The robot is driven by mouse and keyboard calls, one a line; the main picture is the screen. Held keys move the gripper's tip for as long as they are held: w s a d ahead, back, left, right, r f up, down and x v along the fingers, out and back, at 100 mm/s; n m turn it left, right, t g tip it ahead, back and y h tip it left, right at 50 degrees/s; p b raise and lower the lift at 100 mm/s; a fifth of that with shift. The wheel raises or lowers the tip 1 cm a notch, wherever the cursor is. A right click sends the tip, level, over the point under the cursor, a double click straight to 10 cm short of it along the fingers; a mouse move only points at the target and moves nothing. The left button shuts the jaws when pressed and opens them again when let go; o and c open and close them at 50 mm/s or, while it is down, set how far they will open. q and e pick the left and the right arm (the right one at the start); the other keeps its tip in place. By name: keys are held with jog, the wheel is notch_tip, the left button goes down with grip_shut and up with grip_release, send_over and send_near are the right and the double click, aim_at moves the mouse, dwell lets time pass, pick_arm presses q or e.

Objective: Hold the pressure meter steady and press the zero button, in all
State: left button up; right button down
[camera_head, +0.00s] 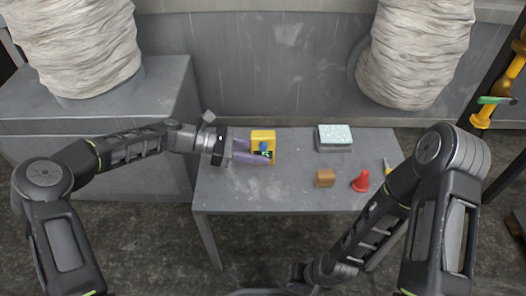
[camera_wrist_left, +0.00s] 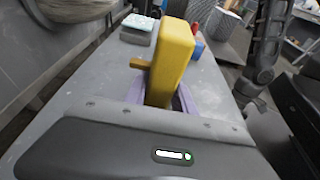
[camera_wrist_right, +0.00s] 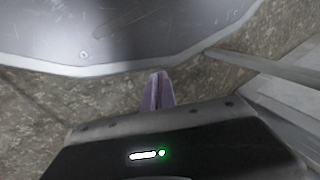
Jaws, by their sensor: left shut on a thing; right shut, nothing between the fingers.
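The pressure meter (camera_head: 263,135) is a yellow body with a dark blue part and a little green on its face. My left gripper (camera_head: 262,158) is shut on it at the left side of the grey table. In the left wrist view the yellow meter (camera_wrist_left: 173,52) stands up between the purple fingers (camera_wrist_left: 160,98), with a blue part at its right side. I cannot tell whether it touches the table, and no zero button can be made out. My right gripper (camera_wrist_right: 157,90) is shut and empty, pointing toward a grey surface edge and the floor, away from the meter.
On the table (camera_head: 225,192) are a box with a mint speckled top (camera_head: 335,134), a brown block (camera_head: 325,178), a red cone (camera_head: 361,181) and a yellow item (camera_head: 387,167) at the right edge. The table's front left is clear. Large wrapped rolls (camera_head: 415,50) stand behind.

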jog(key=shift+a, duration=0.1)
jog(key=w+a+r+n+t+h, duration=0.2)
jog(key=a+r+n, duration=1.4)
jog(key=a+n, duration=0.4)
jog(key=w+d+r+n+t+h, duration=0.3)
jog(key=w+d+r+n, duration=0.1)
jog(key=r, duration=0.4)
jog(key=w+d+r+n+t+h, duration=0.3)
jog(key=d+r+n, duration=0.3)
jog(key=r+n, duration=0.2)
jog(key=shift+w+d+r+h, duration=0.25)
jog(key=shift+w+r+h, duration=0.1)
jog(key=shift+w+h, duration=0.4)
jog(key=shift+w, duration=0.2)
